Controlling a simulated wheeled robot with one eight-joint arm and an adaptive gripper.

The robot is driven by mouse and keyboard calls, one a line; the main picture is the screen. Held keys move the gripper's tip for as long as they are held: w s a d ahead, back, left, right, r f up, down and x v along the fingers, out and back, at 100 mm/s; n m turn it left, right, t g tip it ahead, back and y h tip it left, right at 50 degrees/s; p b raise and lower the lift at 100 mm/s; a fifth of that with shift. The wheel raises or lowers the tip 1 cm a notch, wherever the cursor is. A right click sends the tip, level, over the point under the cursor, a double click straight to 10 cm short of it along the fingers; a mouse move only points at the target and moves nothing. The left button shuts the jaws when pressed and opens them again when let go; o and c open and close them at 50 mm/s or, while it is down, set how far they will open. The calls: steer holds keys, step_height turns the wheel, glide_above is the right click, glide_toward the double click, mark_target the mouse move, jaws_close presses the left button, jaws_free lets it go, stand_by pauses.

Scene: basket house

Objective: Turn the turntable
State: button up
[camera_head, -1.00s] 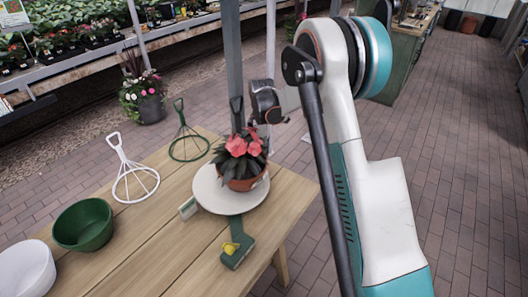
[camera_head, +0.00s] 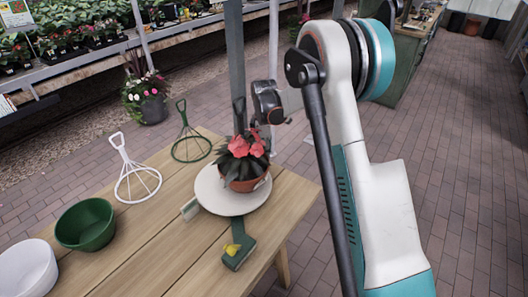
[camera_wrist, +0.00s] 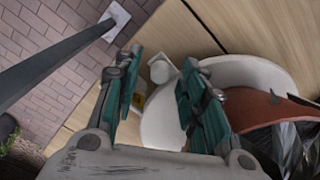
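The turntable (camera_head: 212,197) is a round off-white disc on the wooden table. A terracotta pot (camera_head: 242,184) with red flowers and dark leaves stands on it. In the wrist view the disc (camera_wrist: 160,125) shows below and between my fingers, with the pot rim (camera_wrist: 262,108) to the right. A small pale tab (camera_wrist: 160,68) shows at the disc's edge between the fingertips. My gripper (camera_wrist: 162,66) is open, its teal-padded fingers apart with nothing held. In the head view it is behind the plant, its fingers mostly hidden. I cannot tell whether a finger touches the disc.
A green block (camera_head: 238,253) with a yellow piece and a small pale block (camera_head: 190,210) lie beside the disc. A green bowl (camera_head: 85,224), white bowl (camera_head: 26,268), white wire stand (camera_head: 136,182) and green stand (camera_head: 191,150) are left. A grey post (camera_wrist: 55,62) rises close to my gripper.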

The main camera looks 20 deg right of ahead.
step_height(320, 180, up, 12)
stand_by(0.5)
